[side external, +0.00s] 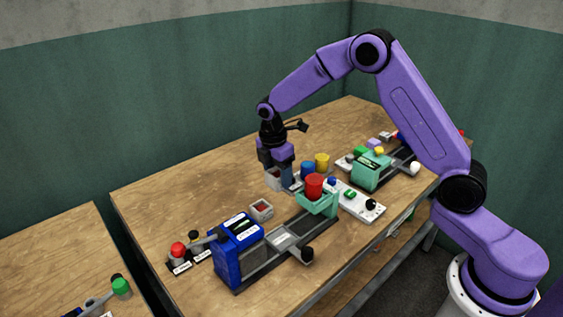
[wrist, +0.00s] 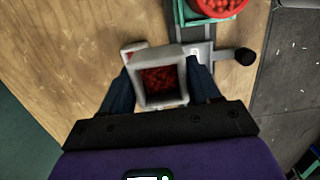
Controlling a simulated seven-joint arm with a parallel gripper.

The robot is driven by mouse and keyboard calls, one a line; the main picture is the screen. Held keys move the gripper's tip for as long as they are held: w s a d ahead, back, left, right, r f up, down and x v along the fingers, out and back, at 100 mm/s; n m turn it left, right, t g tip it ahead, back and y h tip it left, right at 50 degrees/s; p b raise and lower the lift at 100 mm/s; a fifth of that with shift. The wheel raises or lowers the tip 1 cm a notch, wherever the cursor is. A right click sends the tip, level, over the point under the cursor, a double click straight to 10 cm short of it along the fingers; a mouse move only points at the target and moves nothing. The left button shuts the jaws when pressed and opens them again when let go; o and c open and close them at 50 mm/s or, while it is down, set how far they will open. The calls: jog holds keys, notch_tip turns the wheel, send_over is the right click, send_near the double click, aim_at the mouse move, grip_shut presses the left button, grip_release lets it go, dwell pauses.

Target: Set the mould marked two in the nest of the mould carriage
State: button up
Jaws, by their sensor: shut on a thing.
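My gripper (side external: 279,174) is shut on a square grey mould (wrist: 160,88) with red granules in it, held above the table. In the side view the held mould (side external: 271,181) shows only in part beside the fingers. No mark on it can be read. A second small grey mould (side external: 261,209) with red inside stands on the table by the blue press (side external: 238,250). In the wrist view a light box partly behind the held mould (wrist: 129,52) shows some red. The grey mould carriage (side external: 285,240) lies on the rail beside the press; its black-knobbed handle shows at wrist level (wrist: 244,56). The nest is not clearly visible.
A red cup (side external: 314,187) of granules stands on a green holder (side external: 325,207) over the rail. Blue (side external: 308,169) and yellow (side external: 322,161) cups stand behind it. A green press (side external: 370,170) is farther right. The back left table area is clear.

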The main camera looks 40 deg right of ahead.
jog(key=s+a, duration=0.5)
jog(key=s, duration=0.2)
jog(key=shift+w+d+f, duration=0.1)
jog(key=shift+w+f, duration=0.05)
jog(key=shift+f, duration=2.45)
jog(key=shift+f, duration=2.9)
jog(key=shift+f, duration=0.75)
jog(key=o, duration=1.3)
